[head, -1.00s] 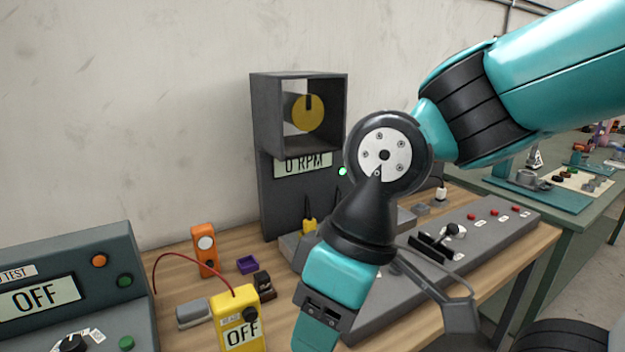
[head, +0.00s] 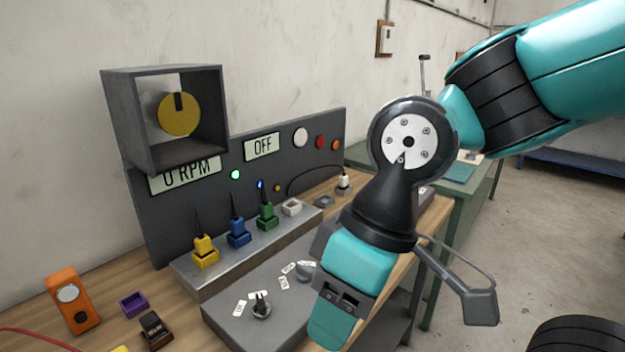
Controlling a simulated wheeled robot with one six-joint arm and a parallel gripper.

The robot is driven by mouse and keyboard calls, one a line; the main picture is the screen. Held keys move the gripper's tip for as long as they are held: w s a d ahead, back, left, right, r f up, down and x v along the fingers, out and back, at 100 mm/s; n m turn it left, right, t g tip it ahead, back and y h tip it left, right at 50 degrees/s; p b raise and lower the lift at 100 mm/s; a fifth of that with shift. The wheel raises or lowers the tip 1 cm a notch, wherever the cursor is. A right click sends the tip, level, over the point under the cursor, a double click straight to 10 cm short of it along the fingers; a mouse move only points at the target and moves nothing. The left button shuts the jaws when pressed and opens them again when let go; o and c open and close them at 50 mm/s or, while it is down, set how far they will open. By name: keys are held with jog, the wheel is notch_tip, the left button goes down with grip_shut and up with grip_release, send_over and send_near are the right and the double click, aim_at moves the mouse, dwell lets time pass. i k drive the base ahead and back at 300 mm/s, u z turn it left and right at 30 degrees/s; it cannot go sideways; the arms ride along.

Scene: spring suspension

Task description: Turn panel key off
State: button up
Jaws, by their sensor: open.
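The dark upright instrument panel (head: 290,150) stands at the back of the bench, with its "OFF" display (head: 262,146) and "0 RPM" display (head: 185,175). On the grey console in front, a small dark turn knob (head: 261,309) stands among white labels too small to read. A second, grey knob (head: 304,270) with labels sits behind it, close to my gripper. I cannot tell for sure which control is the panel key. My gripper (head: 332,322) is open and points down over the console's right part, apart from the dark knob. Its fingertips are hard to make out, and it hides part of the console.
Yellow (head: 205,252), blue (head: 238,233) and green (head: 266,216) plugs stand on a metal ledge. A square housing with a yellow disc (head: 179,115) juts out at upper left. An orange meter (head: 71,299) and purple tray (head: 133,304) lie at left.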

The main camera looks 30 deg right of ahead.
aim_at(262, 310)
jog(key=z, duration=0.4)
jog(key=k, duration=0.3)
jog(key=z, duration=0.95)
jog(key=k, duration=1.05)
jog(key=z, duration=0.7)
jog(key=i, duration=1.05)
jog(key=u, duration=0.45)
jog(key=i, duration=1.35)
jog(key=u, duration=1.5)
jog(key=i, duration=0.75)
jog(key=u, duration=1)
jog(key=i, duration=0.25)
jog(key=u, duration=0.3)
